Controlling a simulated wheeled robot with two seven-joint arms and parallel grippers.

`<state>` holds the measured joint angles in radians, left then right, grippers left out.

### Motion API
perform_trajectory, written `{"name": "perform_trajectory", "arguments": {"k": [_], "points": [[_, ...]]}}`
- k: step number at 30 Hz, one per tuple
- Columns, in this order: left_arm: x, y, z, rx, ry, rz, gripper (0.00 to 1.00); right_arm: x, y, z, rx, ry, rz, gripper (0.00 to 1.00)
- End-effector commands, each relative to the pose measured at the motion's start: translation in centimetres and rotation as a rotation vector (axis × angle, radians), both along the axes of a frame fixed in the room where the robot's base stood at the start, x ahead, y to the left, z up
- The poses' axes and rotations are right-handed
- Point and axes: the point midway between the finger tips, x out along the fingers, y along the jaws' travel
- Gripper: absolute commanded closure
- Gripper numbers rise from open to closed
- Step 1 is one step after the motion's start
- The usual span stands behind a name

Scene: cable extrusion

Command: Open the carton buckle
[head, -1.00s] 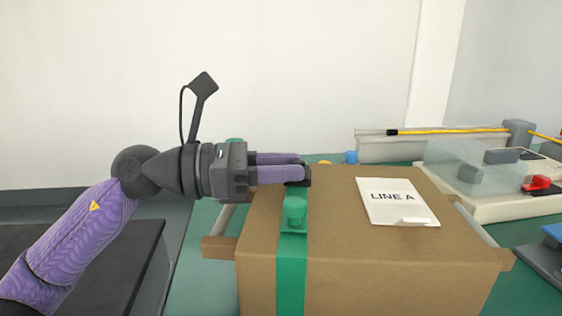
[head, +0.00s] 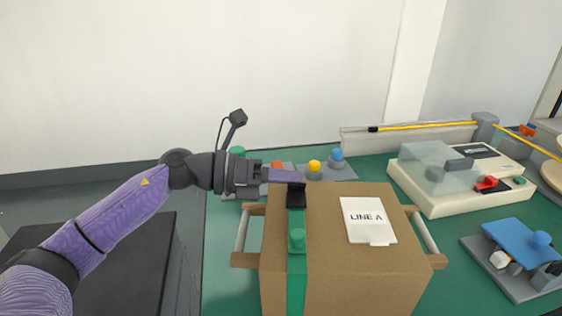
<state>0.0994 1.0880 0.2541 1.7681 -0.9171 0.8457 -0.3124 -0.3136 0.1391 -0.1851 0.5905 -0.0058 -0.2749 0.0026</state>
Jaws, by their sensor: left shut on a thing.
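The brown carton (head: 345,283) stands on the green table, with a white "LINE A" card (head: 366,213) on its top. A green strap (head: 297,268) runs over the carton's top and down its front. The fingers hide part of that contact. My right gripper is not in view.
A cream machine (head: 455,196) and a blue-topped fixture (head: 522,242) stand to the right. A dark panel (head: 100,260) lies at left.

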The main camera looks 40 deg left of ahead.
Motion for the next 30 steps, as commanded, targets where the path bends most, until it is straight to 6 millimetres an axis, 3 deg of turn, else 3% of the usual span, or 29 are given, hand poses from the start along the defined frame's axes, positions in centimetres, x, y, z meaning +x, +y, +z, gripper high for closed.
{"name": "perform_trajectory", "arguments": {"k": [1,12,30], "points": [[0.1,0.2,0.8,-0.025,0.029,0.002,1.0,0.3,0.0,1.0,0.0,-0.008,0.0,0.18],[1.2,0.9,0.6,-0.232,0.305,0.002,1.0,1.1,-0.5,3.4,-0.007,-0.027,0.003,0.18],[2.2,1.7,-0.1,-0.441,0.586,0.003,1.0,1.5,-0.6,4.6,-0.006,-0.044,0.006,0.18]]}}
